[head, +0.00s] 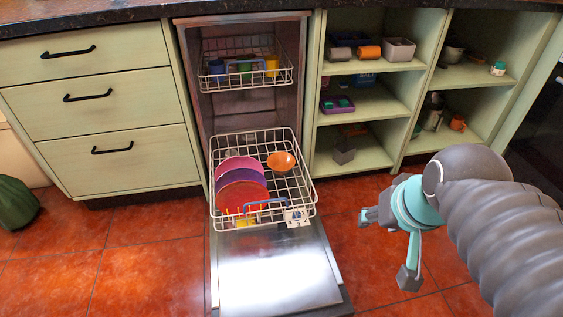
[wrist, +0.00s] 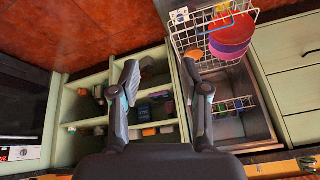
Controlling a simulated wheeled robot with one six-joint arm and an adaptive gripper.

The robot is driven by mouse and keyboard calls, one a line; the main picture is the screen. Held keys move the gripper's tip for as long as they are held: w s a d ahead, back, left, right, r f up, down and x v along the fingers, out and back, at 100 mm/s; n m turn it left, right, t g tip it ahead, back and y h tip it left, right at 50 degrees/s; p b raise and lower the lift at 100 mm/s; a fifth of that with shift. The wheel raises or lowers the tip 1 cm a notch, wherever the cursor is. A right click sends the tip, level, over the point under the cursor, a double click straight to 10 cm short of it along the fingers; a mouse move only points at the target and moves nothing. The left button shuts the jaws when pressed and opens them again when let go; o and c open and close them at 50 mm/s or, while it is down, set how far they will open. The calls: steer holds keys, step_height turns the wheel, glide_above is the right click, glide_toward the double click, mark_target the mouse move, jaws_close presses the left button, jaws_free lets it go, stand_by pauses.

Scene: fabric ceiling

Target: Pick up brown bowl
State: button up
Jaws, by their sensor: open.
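The orange-brown bowl (head: 281,161) sits at the right rear of the pulled-out lower dishwasher rack (head: 306,187), beside the plates. In the wrist view the bowl (wrist: 194,54) lies just beyond the right fingertip, partly hidden by it. My gripper (head: 388,247) is open and empty, to the right of the rack and apart from it, over the floor in the head view. In the wrist view my gripper (wrist: 160,72) has its two fingers spread wide with nothing between them.
Pink, purple and red plates (head: 240,190) stand left of the bowl. The open dishwasher door (head: 275,270) lies below the rack. The upper rack (head: 246,75) holds several cups. Open shelves (head: 365,104) with assorted items stand to the right. The red tile floor (head: 140,280) is mostly clear.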

mark_target(281, 165)
steer(key=w+a+f+m+y+b, duration=0.1)
steer(key=w+a+f+m+y, duration=0.15)
steer(key=w+a, duration=0.55)
steer(key=w+a+f+m+y+b, duration=0.2)
steer(key=w+a+m+y, duration=0.15)
steer(key=w, duration=0.75)
steer(key=w+a+f+m+y+b, duration=0.1)
steer(key=w+a+f+m+y, duration=0.15)
steer(key=w+a, duration=0.6)
steer(key=w+a+f+m+t+y+b, duration=0.1)
steer(key=w+f+m+t+b, duration=0.1)
steer(key=w+f+m, duration=0.65)
steer(key=w+f+m+t, duration=0.1)
steer(key=w+f, duration=0.4)
steer(key=f, duration=0.3)
steer(key=w+f+m+t+b, duration=0.1)
steer(key=w+f+m, duration=0.1)
steer(key=w+f, duration=0.3)
steer(key=w+f+m+t+h, duration=0.1)
steer(key=w+f, duration=0.4)
steer(key=f, duration=0.6)
steer(key=shift+w+a+f+m+b, duration=0.15)
steer(key=shift+w+a+m+b, duration=0.15)
steer(key=shift+a+b, duration=0.1)
steer(key=shift+x, duration=3.15)
jaws_close()
